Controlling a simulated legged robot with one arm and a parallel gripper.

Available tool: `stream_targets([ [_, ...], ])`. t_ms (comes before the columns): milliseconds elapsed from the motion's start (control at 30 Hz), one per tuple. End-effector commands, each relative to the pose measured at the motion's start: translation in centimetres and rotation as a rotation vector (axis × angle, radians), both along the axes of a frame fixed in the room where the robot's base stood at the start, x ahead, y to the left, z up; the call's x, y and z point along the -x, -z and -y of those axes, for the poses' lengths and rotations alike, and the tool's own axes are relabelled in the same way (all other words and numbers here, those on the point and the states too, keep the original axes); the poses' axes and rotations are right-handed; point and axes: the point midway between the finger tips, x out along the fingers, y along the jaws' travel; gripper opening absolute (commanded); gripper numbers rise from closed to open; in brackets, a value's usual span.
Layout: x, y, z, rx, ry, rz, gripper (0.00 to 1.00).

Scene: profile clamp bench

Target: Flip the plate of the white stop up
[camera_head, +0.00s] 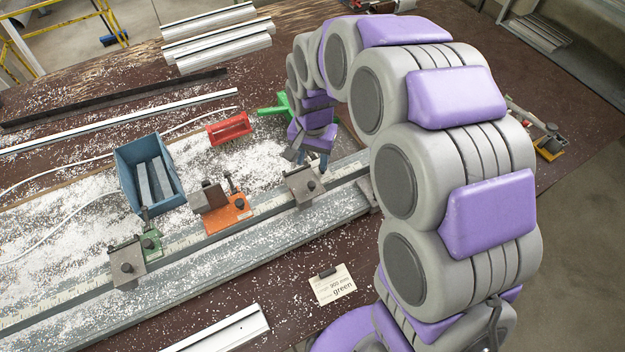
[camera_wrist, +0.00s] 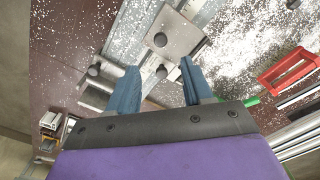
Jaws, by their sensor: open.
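A stop with a grey plate (camera_head: 303,186) sits on the rail close to my gripper; its plate lies folded down over the rail, with a dark round knob on it. In the wrist view this plate (camera_wrist: 178,34) lies just beyond my fingertips. I cannot clearly see white on this stop, as its base is mostly hidden by the plate and my arm. My gripper (camera_head: 312,166) is open above and behind it. In the wrist view the two blue fingers (camera_wrist: 158,70) are spread with nothing held between them.
An orange stop (camera_head: 238,215) has its plate raised. A green stop (camera_head: 152,242) has its plate (camera_head: 127,264) folded down. A blue bin (camera_head: 127,180), a red holder (camera_head: 229,128) and white chips lie behind the rail (camera_head: 75,292). A card (camera_head: 333,286) reading "green" lies in front.

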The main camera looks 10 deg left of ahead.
Motion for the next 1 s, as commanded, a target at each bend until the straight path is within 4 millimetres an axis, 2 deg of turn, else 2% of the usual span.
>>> stream_targets([
  [33, 0.2, 1.3, 0.0, 0.004, -0.001, -0.008, 0.50],
  [200, 0.2, 4.6, 0.0, 0.003, -0.002, -0.006, 0.50],
  [500, 0.2, 9.0, 0.2, 0.002, -0.001, -0.005, 0.50],
  [667, 0.2, 9.9, 0.1, 0.000, 0.000, -0.002, 0.50],
  [967, 0.1, 10.0, 0.0, 0.000, -0.001, -0.001, 0.50],
  [1000, 0.1, 10.1, 0.0, 0.000, -0.001, -0.001, 0.47],
])
